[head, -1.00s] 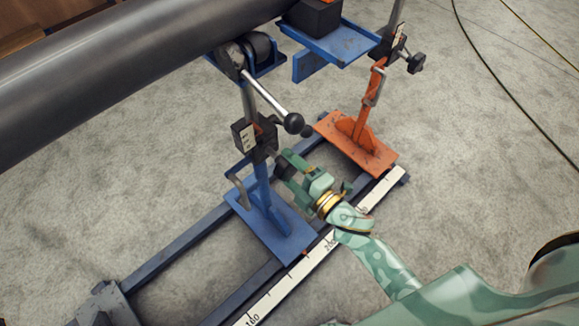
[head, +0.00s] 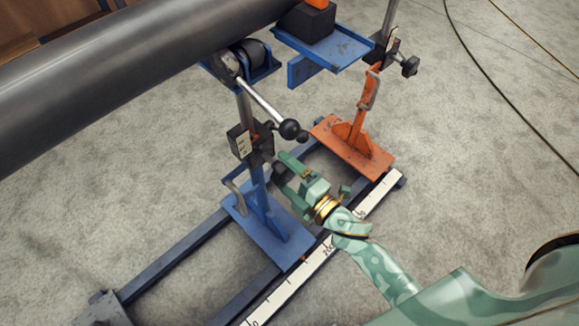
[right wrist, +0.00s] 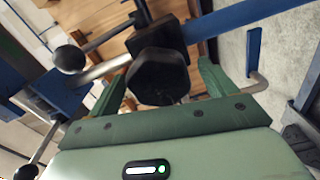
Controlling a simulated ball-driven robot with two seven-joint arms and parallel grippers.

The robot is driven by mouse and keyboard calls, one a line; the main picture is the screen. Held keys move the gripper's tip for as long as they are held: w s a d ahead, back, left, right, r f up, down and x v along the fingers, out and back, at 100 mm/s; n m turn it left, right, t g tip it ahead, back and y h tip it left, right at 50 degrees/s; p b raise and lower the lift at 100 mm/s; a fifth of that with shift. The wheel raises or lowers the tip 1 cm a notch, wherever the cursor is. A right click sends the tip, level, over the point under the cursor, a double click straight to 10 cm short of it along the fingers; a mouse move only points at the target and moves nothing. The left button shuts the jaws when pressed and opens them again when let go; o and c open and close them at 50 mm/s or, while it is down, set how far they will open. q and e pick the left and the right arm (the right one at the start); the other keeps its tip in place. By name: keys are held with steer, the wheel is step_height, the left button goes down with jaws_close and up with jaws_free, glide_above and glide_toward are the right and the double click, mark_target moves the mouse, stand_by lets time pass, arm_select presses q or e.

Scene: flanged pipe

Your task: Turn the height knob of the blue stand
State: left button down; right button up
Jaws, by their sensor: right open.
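The blue stand (head: 266,222) is upright on the rail frame, with its base plate flat and a dark clamp block (head: 240,143) on its post. The black height knob (right wrist: 160,78) shows large in the right wrist view, on the block's side. My right gripper (right wrist: 161,80) is open, with one green finger on each side of the knob in the picture. I cannot tell whether either finger touches it. In the head view my right gripper (head: 289,169) is beside the post, and its fingers partly hide the knob. My left gripper is not in view.
A large grey pipe (head: 120,75) lies above, over the stand's rollers. A lever with a black ball (head: 290,129) sticks out just above my right gripper. An orange stand (head: 352,145) is behind, and a white scale (head: 300,278) runs along the rail.

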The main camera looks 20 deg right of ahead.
steer(key=shift+s+d, duration=0.1)
steer(key=shift+s, duration=0.15)
arm_select(q)
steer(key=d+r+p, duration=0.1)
steer(key=p, duration=0.1)
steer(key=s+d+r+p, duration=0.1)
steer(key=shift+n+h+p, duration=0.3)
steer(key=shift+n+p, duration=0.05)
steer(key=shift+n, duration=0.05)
arm_select(e)
steer(key=v, duration=1.5)
steer(key=shift+s, duration=0.4)
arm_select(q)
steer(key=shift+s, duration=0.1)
arm_select(e)
steer(key=shift+d, duration=0.15)
